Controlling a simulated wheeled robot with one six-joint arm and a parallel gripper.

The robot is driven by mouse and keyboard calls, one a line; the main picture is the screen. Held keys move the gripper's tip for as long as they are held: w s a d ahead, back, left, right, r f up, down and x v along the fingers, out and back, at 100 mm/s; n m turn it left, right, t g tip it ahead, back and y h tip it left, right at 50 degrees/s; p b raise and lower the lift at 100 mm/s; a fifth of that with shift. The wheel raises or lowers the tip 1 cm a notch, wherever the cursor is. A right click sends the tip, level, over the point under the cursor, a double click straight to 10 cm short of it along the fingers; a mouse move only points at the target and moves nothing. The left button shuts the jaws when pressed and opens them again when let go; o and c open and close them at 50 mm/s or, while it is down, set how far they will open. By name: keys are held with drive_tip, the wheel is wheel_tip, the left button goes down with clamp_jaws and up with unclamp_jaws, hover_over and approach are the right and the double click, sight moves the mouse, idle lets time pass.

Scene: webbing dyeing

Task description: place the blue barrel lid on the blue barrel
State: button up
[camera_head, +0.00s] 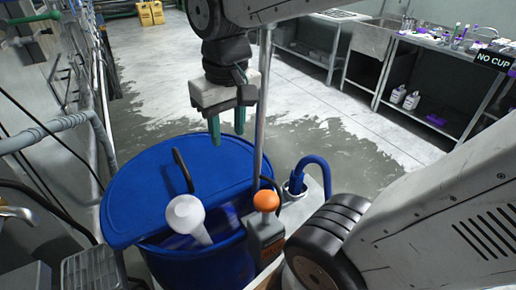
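The blue barrel lid (137,190) is a wide blue disc with a black curved handle (182,170). It lies at the lower left of the head view, shifted back and left over the blue barrel (210,268). The barrel's near part is uncovered, and a white scoop-like object (186,217) sticks up from the opening. How the lid rests underneath is hidden. My gripper (227,140) hangs above the lid's far right edge, to the right of the handle. Its two green fingers point down, apart, with nothing seen between them.
A metal pole rises right of the barrel, near an orange knob (266,200) and a blue hose (314,165). Pipes and machinery (55,125) line the left. A metal bench (445,50) with bottles stands at the back right. The floor (320,130) between is clear.

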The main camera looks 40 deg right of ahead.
drive_tip(key=s+f, duration=0.1)
drive_tip(key=s, duration=0.7)
drive_tip(key=shift+d+n, duration=0.3)
drive_tip(key=shift+f, duration=0.1)
